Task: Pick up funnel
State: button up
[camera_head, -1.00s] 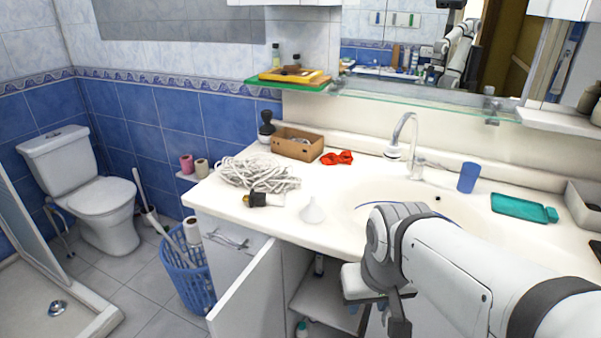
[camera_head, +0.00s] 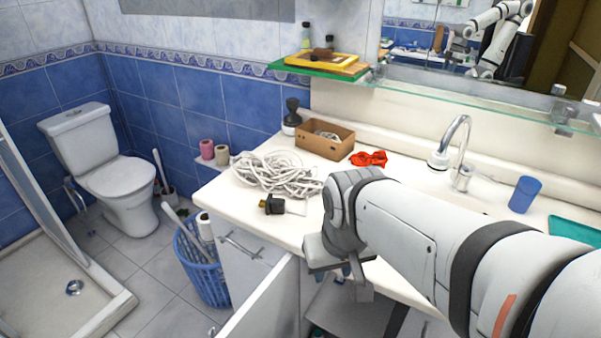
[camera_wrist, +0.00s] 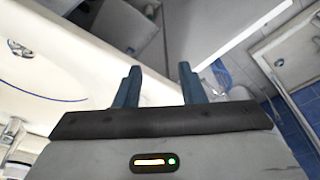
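The white funnel does not show in the head view now. The pale counter edge and an open cabinet space lie beyond the fingers.
A white rope coil (camera_head: 275,175), a black-and-gold bulb-like object (camera_head: 272,204), a cardboard box (camera_head: 324,140) and a red cloth (camera_head: 368,159) lie on the counter. A tap (camera_head: 455,150) and blue cup (camera_head: 524,194) stand right. An open cabinet door (camera_head: 262,308) juts out below.

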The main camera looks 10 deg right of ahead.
jog(key=shift+o, duration=0.5)
jog(key=shift+w+a, duration=0.15)
jog(key=w+d+r+m+g+p, duration=0.1)
jog(key=w+d+m+p, duration=0.3)
jog(key=w, duration=0.6)
jog(key=w+d+m+p, duration=0.3)
jog(key=w+d+p, duration=0.2)
jog(key=w, duration=0.5)
jog(key=shift+h, duration=0.4)
jog(key=f+p, duration=0.1)
jog(key=f, duration=0.6)
jog(key=shift+w+d+f+p, duration=0.1)
jog(key=shift+w+f+p, duration=0.1)
jog(key=shift+f+p, duration=0.15)
jog(key=shift+r, duration=0.1)
grip_shut()
